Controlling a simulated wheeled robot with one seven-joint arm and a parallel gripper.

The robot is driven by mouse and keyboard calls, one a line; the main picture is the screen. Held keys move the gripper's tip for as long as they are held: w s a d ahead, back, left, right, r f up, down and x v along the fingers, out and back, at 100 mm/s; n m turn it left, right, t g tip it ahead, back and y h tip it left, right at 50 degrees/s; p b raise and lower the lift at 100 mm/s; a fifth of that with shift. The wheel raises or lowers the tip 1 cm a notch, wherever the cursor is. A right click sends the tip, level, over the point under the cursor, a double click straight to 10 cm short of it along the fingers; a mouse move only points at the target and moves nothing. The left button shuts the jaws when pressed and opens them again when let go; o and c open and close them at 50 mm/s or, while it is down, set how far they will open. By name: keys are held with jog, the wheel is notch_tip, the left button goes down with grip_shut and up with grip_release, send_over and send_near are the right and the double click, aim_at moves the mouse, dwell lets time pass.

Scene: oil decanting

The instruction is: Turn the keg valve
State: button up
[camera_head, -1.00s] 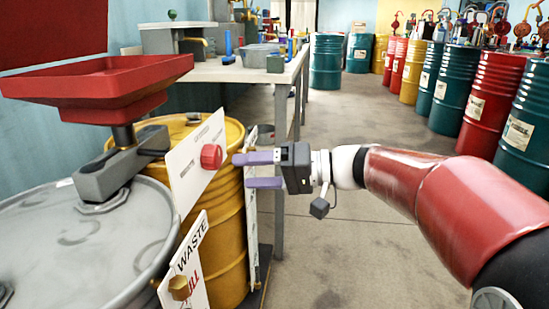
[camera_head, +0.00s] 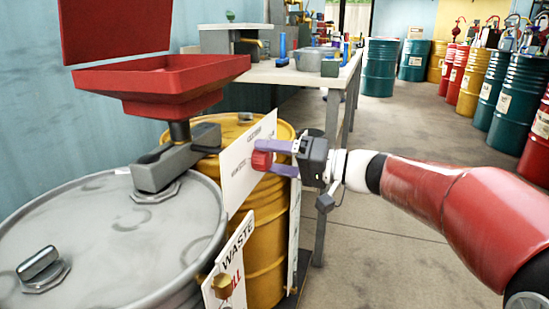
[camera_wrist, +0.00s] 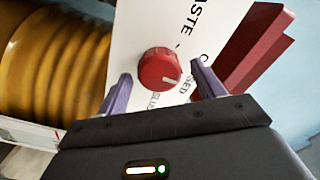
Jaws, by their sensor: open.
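The keg valve is a round red knob (camera_head: 262,160) with a pale mark, on a white printed panel (camera_head: 240,165) beside the grey-topped keg (camera_head: 100,235). In the wrist view the knob (camera_wrist: 159,69) sits between the two purple fingers, nearer the left one in the picture. My gripper (camera_head: 275,157) is open, its fingers pointing left at the panel, one above and one below the knob in the head view. A gap shows on both sides of the knob in the wrist view, so the fingers do not grip it.
A red funnel tray (camera_head: 170,85) stands above the keg. A yellow drum (camera_head: 265,235) is behind the panel. A "WASTE" sign (camera_head: 232,265) with a brass fitting (camera_head: 222,286) hangs below.

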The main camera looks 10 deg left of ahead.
jog(key=shift+c, duration=0.5)
jog(key=c, duration=0.9)
jog(key=shift+m, duration=0.3)
jog(key=m, duration=0.2)
jog(key=shift+m, duration=0.4)
jog(key=m+p, duration=0.1)
jog(key=m, duration=0.2)
jog(key=shift+m, duration=0.3)
jog(key=m+p, duration=0.2)
jog(key=m, duration=0.2)
jog(key=shift+f+p, duration=0.1)
jog(key=shift+p, duration=0.25)
jog(key=shift+f+m+p, duration=0.1)
jog(key=shift+m+p, duration=0.7)
jog(key=shift+m, duration=0.6)
jog(key=shift+f, duration=0.1)
